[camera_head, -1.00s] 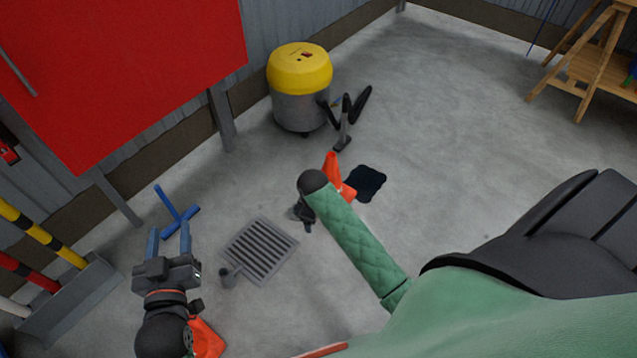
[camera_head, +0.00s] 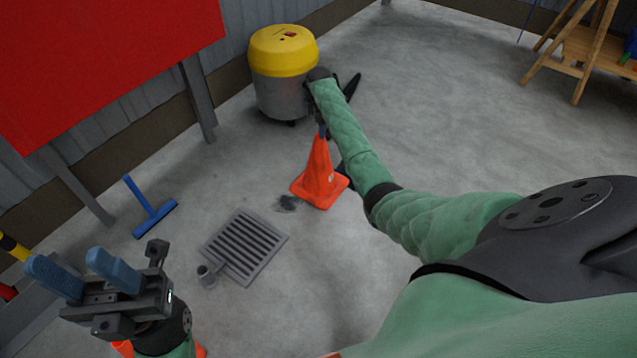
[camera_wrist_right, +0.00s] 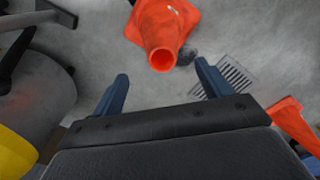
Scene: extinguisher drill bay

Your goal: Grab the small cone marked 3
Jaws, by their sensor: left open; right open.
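An orange cone (camera_head: 318,178) stands upright on the floor in the middle of the head view, with a small pale mark that I cannot read. It also shows in the right wrist view (camera_wrist_right: 168,22), its tip toward the camera. My right gripper (camera_wrist_right: 162,70) is open and empty, with the cone's tip lying between its fingers in that picture; I cannot tell the gap. In the head view my right sleeve mostly hides this gripper. My left gripper (camera_head: 82,270) is open and empty at the lower left. Another orange cone (camera_head: 122,349) is partly hidden below it.
A yellow-topped vacuum (camera_head: 285,75) stands behind the cone, close to my right wrist. A floor grate (camera_head: 245,245) lies left of the cone. A blue squeegee (camera_head: 155,217) lies by the red board (camera_head: 100,60). A wooden stand (camera_head: 585,50) is far right.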

